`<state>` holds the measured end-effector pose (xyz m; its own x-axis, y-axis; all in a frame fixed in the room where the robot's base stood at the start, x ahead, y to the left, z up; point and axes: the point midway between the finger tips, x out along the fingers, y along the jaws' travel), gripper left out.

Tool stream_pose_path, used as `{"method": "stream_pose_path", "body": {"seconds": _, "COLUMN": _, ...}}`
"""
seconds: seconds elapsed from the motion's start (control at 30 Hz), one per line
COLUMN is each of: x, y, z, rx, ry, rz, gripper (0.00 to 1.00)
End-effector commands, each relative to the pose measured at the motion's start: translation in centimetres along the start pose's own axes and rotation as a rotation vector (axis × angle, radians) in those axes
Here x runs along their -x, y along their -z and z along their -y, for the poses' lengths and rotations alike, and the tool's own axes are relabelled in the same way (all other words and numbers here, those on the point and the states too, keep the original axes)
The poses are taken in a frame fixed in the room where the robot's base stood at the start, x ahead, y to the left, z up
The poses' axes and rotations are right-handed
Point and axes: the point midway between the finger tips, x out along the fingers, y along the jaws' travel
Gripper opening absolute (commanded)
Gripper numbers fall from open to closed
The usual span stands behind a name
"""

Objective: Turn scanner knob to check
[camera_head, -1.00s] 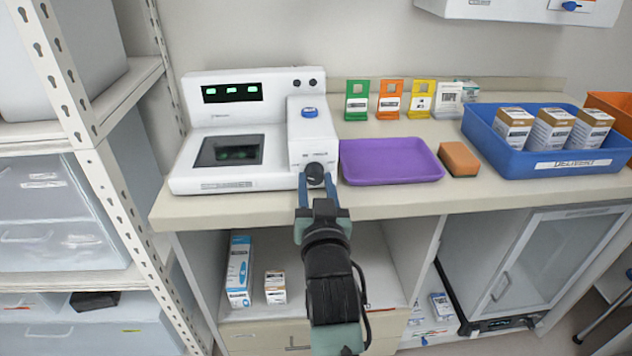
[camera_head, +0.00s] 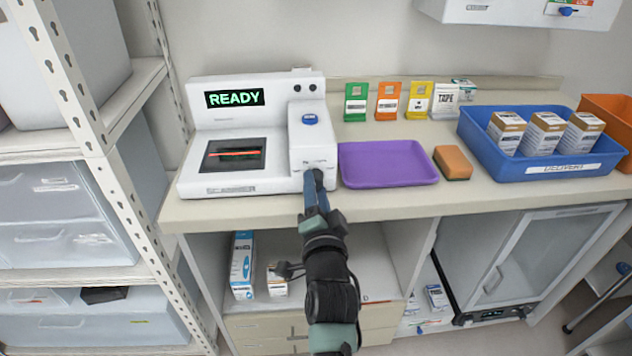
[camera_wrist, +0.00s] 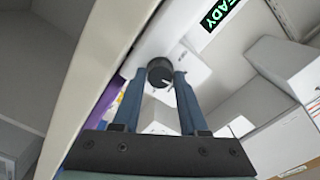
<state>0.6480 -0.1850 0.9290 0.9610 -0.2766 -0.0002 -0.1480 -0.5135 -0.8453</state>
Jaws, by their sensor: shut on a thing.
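The white scanner (camera_head: 240,187) stands on the counter at the left. Its display (camera_head: 234,98) reads READY in green, and a red-orange line glows in its dark window (camera_head: 234,154). A blue button (camera_head: 310,119) sits on top of its right-hand housing. The black knob (camera_head: 318,174) is on the front of that housing, partly hidden by my fingers. In the wrist view the knob (camera_wrist: 160,72) has a pale pointer mark and sits between the fingertips. My gripper (camera_head: 314,184) is shut on the knob, its blue fingers one on each side.
A purple tray (camera_head: 388,178) and an orange sponge (camera_head: 453,162) lie right of the scanner. Coloured cards (camera_head: 387,98) stand behind. A blue bin (camera_head: 540,168) holds several boxes. A metal shelf post (camera_head: 75,95) rises at the left.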

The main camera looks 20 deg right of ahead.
Motion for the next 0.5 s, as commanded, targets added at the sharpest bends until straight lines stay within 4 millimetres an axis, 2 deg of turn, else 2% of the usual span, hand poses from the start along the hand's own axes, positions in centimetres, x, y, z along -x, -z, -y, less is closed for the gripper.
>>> {"method": "stream_pose_path", "body": {"seconds": 0.5, "x": 0.02, "y": 0.04, "z": 0.09, "rx": -0.421, "ry": -0.002, "rz": 0.001, "gripper": 0.00}}
